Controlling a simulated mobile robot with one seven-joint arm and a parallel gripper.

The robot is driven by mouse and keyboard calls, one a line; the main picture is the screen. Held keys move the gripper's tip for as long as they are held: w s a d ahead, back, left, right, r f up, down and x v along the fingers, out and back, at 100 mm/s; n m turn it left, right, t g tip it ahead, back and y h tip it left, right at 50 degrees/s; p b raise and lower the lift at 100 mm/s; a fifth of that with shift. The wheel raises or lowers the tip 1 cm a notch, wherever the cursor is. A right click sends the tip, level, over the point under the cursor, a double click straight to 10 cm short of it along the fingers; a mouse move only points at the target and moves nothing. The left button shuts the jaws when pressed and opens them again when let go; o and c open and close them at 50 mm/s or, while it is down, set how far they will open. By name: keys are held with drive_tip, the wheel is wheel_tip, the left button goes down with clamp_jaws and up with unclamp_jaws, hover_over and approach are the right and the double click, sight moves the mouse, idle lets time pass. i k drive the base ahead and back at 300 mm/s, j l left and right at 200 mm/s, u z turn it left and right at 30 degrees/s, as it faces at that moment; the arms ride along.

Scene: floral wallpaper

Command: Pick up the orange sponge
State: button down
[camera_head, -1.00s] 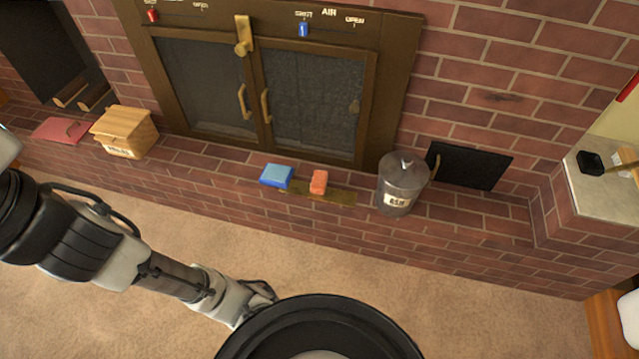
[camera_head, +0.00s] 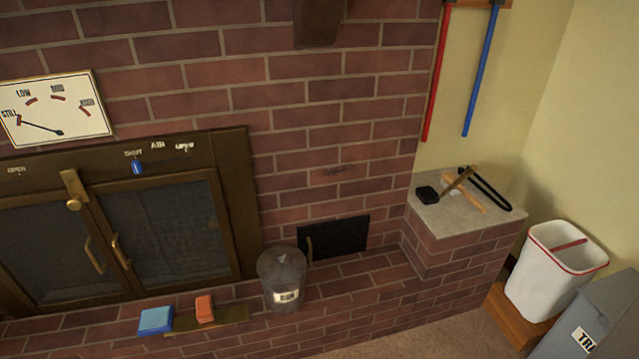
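The orange sponge (camera_head: 205,309) is a small block on the brick hearth ledge, at the lower left of the head view. It rests on or against a flat brownish strip (camera_head: 232,318). A blue sponge-like block (camera_head: 156,320) lies just to its left, with a small gap between them. My gripper and arm are out of the picture now.
A grey lidded ash bucket (camera_head: 282,279) stands right of the orange sponge on the ledge. The fireplace doors (camera_head: 165,235) are behind. A raised stone-topped block (camera_head: 445,215) with tools and a white bin (camera_head: 552,272) are at right. Carpet (camera_head: 455,338) shows below.

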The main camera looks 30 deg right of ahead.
sight(205, 305)
drive_tip(key=i+z, duration=0.2)
drive_tip(key=i, duration=0.45)
drive_tip(key=i+j+z, duration=0.25)
drive_tip(key=i, duration=0.4)
drive_tip(key=l, duration=0.1)
